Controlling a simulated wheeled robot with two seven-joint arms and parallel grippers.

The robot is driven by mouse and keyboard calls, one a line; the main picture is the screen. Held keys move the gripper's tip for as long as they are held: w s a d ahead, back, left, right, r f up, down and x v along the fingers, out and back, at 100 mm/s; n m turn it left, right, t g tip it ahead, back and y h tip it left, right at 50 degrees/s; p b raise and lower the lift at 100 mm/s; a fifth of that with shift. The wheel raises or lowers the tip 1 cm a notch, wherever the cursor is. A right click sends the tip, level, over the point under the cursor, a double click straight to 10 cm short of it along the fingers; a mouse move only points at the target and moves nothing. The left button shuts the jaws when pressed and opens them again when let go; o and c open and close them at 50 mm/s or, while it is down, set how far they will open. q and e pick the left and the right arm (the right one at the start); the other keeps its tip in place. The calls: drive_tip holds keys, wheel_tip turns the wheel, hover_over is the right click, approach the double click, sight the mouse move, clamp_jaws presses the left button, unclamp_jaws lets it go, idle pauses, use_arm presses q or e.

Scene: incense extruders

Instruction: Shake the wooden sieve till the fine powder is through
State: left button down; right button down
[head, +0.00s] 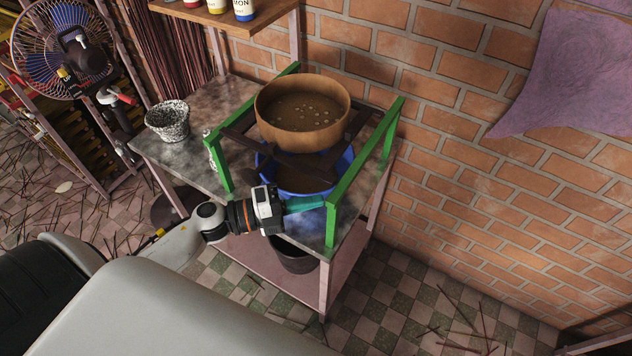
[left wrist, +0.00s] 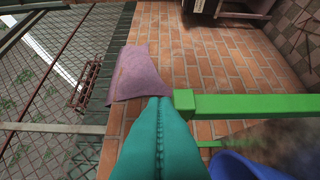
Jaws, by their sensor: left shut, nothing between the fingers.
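The round wooden sieve (head: 302,128) sits on dark crossbars (head: 345,160) between the green rails of a frame (head: 366,162). Brown powder with several pale bits lies inside it. A blue basin (head: 262,176) stands below the sieve, partly hidden by the crossbars; its rim also shows in the left wrist view (left wrist: 240,166). My left gripper (head: 320,203) has its teal fingers shut and empty, low in front of the basin near the green frame's front leg. In the left wrist view the fingertips (left wrist: 158,100) are beside the end of a green bar (left wrist: 260,106). My right gripper is not in view.
A speckled pot (head: 168,122) stands at the table's left, with bare tabletop (head: 222,97) behind. A shelf with bottles (head: 243,8) hangs above the back. A brick wall (head: 465,90) with purple cloth (head: 570,65) closes the right. A fan (head: 50,40) stands at far left.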

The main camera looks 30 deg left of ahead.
sight(315, 176)
use_arm(q)
drive_tip(key=w, duration=0.3)
drive_tip(key=shift+w+p, duration=0.2)
drive_tip(key=shift+p, duration=0.2)
drive_tip(key=w+b, duration=0.1)
drive_tip(key=w, duration=0.4)
drive_tip(key=shift+d, duration=0.15)
drive_tip(key=shift+s+r, duration=0.1)
